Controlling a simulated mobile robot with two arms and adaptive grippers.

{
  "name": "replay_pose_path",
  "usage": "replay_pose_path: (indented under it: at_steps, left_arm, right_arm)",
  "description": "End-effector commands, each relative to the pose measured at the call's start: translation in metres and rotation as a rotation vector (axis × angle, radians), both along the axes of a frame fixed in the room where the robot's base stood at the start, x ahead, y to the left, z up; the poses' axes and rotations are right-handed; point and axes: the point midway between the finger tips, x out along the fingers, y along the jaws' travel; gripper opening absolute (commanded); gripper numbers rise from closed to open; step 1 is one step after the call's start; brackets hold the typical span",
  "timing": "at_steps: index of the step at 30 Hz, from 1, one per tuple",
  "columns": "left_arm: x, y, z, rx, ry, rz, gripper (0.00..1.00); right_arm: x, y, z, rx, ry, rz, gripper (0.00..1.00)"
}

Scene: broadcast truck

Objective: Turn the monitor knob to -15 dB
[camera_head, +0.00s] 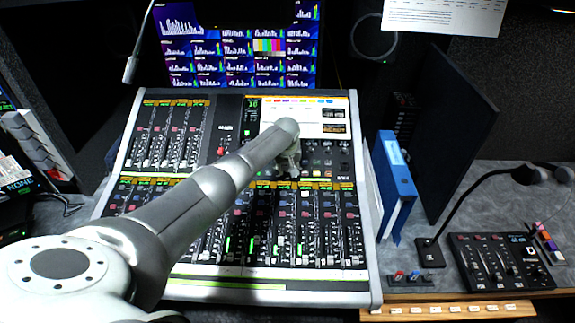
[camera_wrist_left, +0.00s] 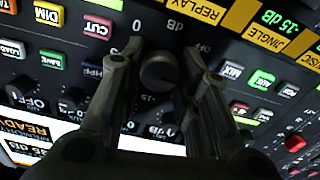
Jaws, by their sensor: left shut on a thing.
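The monitor knob (camera_wrist_left: 158,71) is a small dark round knob in the left wrist view. Around it are printed marks "0", "dB", "OFF" and a small "-15"; I cannot make out its pointer clearly. My left gripper (camera_wrist_left: 157,78) has one finger on each side of the knob and is shut on it. In the head view my left gripper (camera_head: 291,169) reaches down onto the upper right part of the mixing console (camera_head: 372,240), and the knob is hidden behind it. My right gripper is out of view.
Lit buttons such as the red CUT button (camera_wrist_left: 97,26) and smaller knobs (camera_wrist_left: 74,98) crowd around the fingers. A blue binder (camera_head: 396,180) stands right of the console. A small control panel (camera_head: 500,262) and gooseneck microphone (camera_head: 430,250) are farther right.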

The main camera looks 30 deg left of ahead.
Motion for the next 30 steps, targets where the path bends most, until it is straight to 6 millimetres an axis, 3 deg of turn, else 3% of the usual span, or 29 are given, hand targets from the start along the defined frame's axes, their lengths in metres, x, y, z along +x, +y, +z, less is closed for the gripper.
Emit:
replay_pose_path:
  at_steps: [30]
  left_arm:
    - [-0.0002, -0.0004, -0.0006, 0.29, 0.179, -0.809, 0.06]
  right_arm:
    - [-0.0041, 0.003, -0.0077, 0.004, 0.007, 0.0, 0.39]
